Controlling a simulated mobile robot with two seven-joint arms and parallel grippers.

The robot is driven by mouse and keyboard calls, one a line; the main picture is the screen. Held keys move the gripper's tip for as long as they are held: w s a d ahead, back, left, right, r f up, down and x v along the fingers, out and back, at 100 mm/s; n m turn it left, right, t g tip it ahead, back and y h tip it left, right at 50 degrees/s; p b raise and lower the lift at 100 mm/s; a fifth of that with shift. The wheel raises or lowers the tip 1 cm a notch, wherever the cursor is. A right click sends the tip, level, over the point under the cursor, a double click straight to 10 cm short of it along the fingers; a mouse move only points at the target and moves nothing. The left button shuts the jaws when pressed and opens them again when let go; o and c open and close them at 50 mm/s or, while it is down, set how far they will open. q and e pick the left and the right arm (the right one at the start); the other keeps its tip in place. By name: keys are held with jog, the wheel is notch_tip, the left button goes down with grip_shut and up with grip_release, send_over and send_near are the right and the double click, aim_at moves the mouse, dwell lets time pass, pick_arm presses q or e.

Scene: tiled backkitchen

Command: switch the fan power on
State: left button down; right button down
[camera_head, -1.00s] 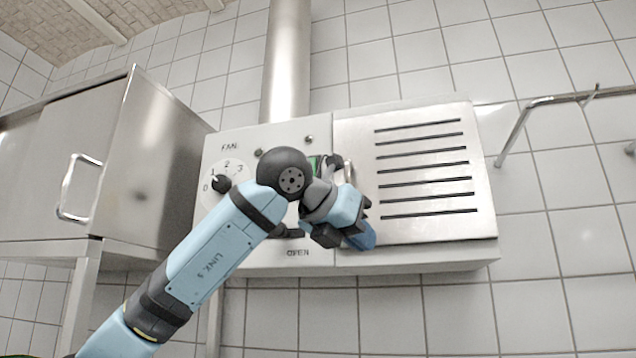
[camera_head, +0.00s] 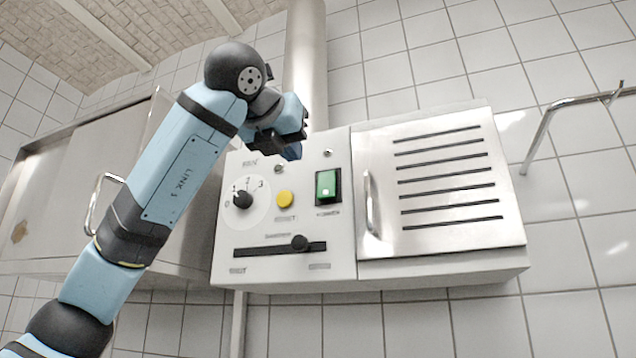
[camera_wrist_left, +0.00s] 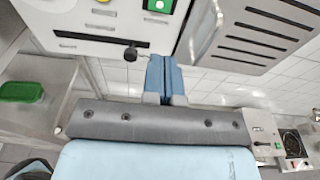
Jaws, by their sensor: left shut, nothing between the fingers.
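The grey-white control panel (camera_head: 330,263) is on the wall unit. It bears a green rocker switch (camera_head: 328,187) in a black frame, with a blurred label below. The black fan dial (camera_head: 243,199), with numbers around it, is to its left. The switch also shows at the top of the left wrist view (camera_wrist_left: 160,5). My left gripper (camera_head: 291,151) is shut and empty, near the panel's top edge, up and left of the switch in the head view. Its blue fingers (camera_wrist_left: 163,72) are together in the left wrist view. My right gripper is not in view.
A yellow reset button (camera_head: 285,199) sits between dial and switch. A black slider knob (camera_head: 300,242) is below. A slotted metal door (camera_head: 440,190) with a protruding handle (camera_head: 371,203) is right of the switch. A steel cabinet (camera_head: 60,200) stands left, a pipe (camera_head: 306,70) above.

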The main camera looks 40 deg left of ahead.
aim_at(326, 194)
pick_arm(q)
jog(key=p+x, duration=0.3)
jog(key=x, duration=0.9)
jog(key=shift+w, duration=0.4)
jog(key=shift+w+a+f, duration=0.15)
jog(key=shift+w, duration=0.4)
jog(key=shift+w+f, duration=0.2)
jog(key=shift+f, duration=0.05)
jog(key=shift+r, duration=0.2)
jog(key=shift+a, duration=0.1)
